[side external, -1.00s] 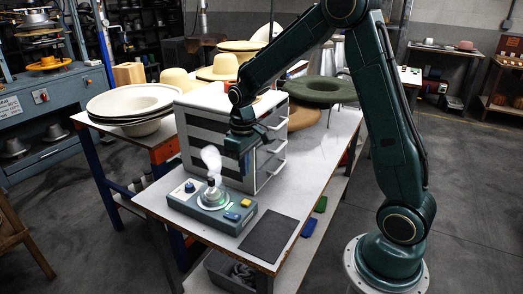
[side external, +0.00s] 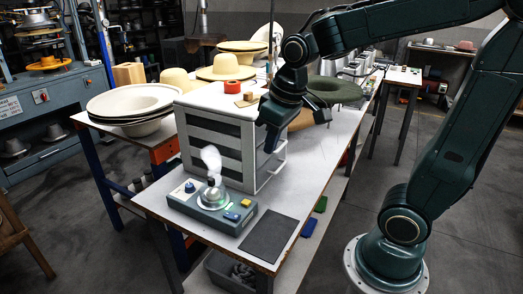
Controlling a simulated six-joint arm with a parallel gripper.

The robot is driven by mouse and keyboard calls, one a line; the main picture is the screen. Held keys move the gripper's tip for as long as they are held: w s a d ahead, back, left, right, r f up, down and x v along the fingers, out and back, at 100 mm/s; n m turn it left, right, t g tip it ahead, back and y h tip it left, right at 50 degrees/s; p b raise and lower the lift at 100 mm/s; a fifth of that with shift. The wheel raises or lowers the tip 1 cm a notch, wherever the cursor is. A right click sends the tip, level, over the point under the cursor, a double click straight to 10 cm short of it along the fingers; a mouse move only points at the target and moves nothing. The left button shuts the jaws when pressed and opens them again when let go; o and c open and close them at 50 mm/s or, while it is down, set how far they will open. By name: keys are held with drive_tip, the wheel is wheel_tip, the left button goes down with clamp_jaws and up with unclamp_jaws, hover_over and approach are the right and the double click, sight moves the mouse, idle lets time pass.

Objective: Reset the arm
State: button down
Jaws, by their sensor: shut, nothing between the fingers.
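My dark green arm (side external: 400,22) reaches in from the right with its elbow raised and stretched over the table. My gripper (side external: 269,148) points down, shut and empty, in front of the upper right side of the drawer cabinet (side external: 212,105). It is clear of the table top. The small grey-green steamer unit (side external: 238,219) sits at the near end of the table, to the lower left of my gripper. It has a blue knob (side external: 190,187), a green button and a yellow button, and a white steam plume (side external: 211,160) rises from its nozzle.
A dark mat (side external: 269,236) lies right of the steamer. A red ring (side external: 232,87) and wooden blocks sit on the cabinet. Stacked cream hat bodies (side external: 135,102) stand left, felt hats (side external: 225,67) behind. A green hat (side external: 335,90) lies behind my wrist.

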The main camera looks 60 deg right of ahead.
drive_tip(key=s+a+r+t, duration=0.2)
drive_tip(key=s, duration=0.8)
drive_tip(key=shift+s+a+r, duration=0.2)
drive_tip(key=shift+s+a, duration=0.15)
drive_tip(key=shift+s, duration=0.05)
